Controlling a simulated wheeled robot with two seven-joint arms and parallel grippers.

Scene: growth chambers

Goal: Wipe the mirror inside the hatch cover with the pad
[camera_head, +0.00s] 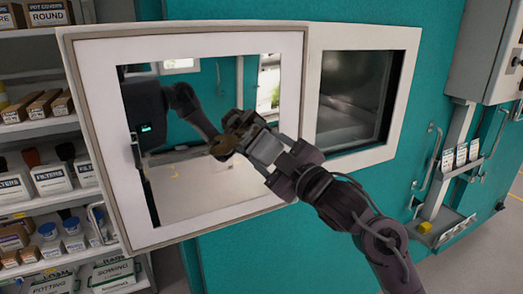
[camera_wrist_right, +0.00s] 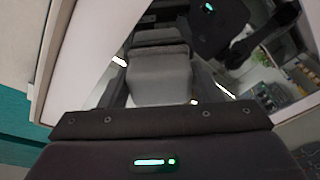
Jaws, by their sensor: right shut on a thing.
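The hatch cover (camera_head: 83,105) stands swung open, its white inner frame facing me. The mirror (camera_head: 185,195) fills the middle of that frame and reflects my arm. My right gripper (camera_head: 268,150) is at the mirror's right part, shut on a grey pad (camera_head: 265,146). The pad also shows in the right wrist view (camera_wrist_right: 160,85), between the fingers, with the mirror close beyond it. I cannot tell whether the pad touches the glass. My left gripper is not in view.
The hatch opening (camera_head: 352,95) is right of the cover, in a teal wall (camera_head: 420,110). Shelves with boxes and jars (camera_head: 45,175) stand at the left. A grey holder with labelled packets (camera_head: 460,155) and a yellow item (camera_head: 424,227) is at the right.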

